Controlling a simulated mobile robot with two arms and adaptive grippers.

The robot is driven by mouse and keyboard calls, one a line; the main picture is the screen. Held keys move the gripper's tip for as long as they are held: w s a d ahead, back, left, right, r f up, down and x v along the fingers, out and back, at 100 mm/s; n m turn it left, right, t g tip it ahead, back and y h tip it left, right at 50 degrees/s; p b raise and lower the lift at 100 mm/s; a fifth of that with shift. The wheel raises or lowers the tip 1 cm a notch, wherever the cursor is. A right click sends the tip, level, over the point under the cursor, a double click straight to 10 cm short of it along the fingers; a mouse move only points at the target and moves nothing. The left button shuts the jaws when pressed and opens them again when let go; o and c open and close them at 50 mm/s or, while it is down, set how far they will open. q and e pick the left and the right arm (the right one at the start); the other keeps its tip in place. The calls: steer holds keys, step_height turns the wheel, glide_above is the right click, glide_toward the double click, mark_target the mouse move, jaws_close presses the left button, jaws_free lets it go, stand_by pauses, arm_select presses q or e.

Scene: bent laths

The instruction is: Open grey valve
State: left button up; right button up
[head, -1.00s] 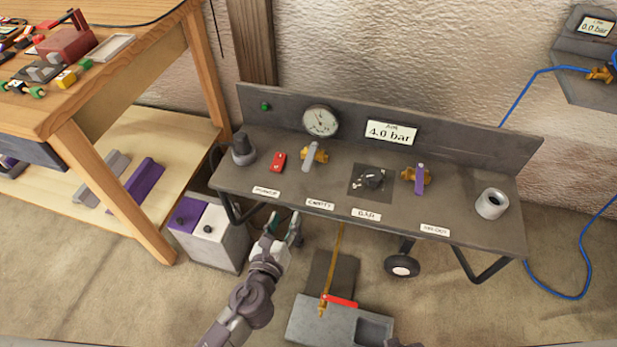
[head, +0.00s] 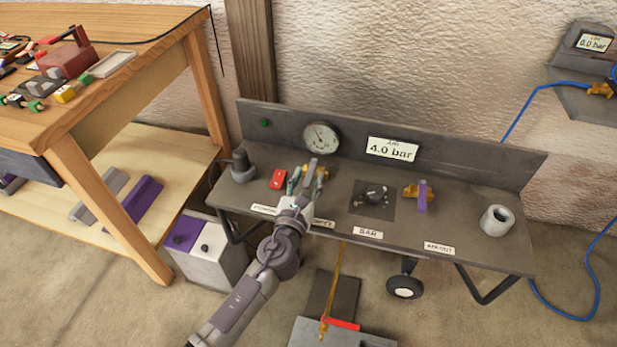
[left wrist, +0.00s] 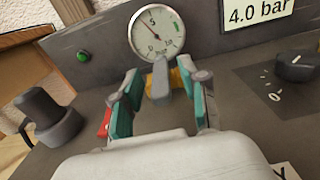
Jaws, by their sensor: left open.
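The grey valve has a grey lever handle (left wrist: 160,82) on a brass body (left wrist: 181,80). It sits on the dark bench panel; in the head view its brass body (head: 321,171) shows just behind my fingers. My left gripper (head: 306,181) is open over the panel. In the left wrist view its teal-padded fingers (left wrist: 165,92) stand on either side of the grey handle, with gaps to it on both sides. The handle's lower end is close to the gripper's palm. My right gripper is not in view.
A red switch (head: 277,179) lies close left of my gripper. To the right are a black knob (head: 376,193) and a purple-handled valve (head: 422,196). A dial gauge (head: 321,137) and a 4.0 bar display (head: 392,149) stand behind.

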arm_select(q)
steer(key=shift+w+d, duration=0.1)
steer(key=shift+w, duration=0.35)
steer(key=shift+c, duration=0.2)
jaws_close()
